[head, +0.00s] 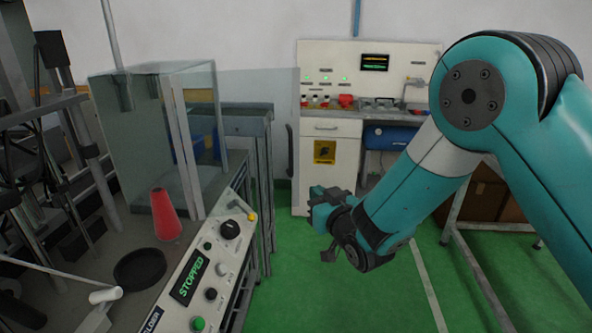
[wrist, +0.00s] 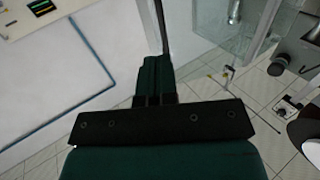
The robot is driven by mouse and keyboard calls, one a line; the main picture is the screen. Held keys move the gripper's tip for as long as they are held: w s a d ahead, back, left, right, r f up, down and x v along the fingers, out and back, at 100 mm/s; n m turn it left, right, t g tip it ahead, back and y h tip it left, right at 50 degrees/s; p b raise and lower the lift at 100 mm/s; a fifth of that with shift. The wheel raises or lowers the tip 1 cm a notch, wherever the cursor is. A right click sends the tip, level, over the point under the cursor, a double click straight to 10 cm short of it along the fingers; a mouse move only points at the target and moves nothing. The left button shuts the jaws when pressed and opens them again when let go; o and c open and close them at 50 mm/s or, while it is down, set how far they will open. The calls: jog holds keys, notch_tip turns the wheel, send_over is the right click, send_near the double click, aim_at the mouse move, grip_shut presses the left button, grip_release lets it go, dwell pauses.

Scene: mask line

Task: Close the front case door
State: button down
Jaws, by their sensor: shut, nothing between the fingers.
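The clear-walled case (head: 140,130) stands on the machine at left in the head view. Pale upright strips (head: 183,135) edge its near right side. A faint clear pane (head: 262,88) seems to reach right from the case; I cannot tell for sure that it is the front door or how far it stands open. My gripper (head: 322,205) is in the air right of the case, apart from it. In the wrist view my gripper's green fingers (wrist: 153,72) are together and hold nothing. Part of a clear panel with a handle (wrist: 234,12) shows at upper right there.
A control panel (head: 200,265) reading STOPPED runs along the machine's front. A red cone (head: 166,214) stands by the case, with a black disc (head: 139,268) nearer. A white workstation (head: 330,130) stands at the back. Green floor (head: 330,295) lies clear below my arm.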

aim_at(292, 169)
jog(key=p+x, duration=0.2)
jog(key=x, duration=0.7)
jog(key=shift+w+a+r+p, duration=0.1)
jog(key=shift+w+a+p, duration=0.1)
jog(key=shift+w+p, duration=0.2)
jog(key=shift+w+a, duration=0.4)
jog(key=shift+w, duration=0.2)
jog(key=shift+w, duration=0.15)
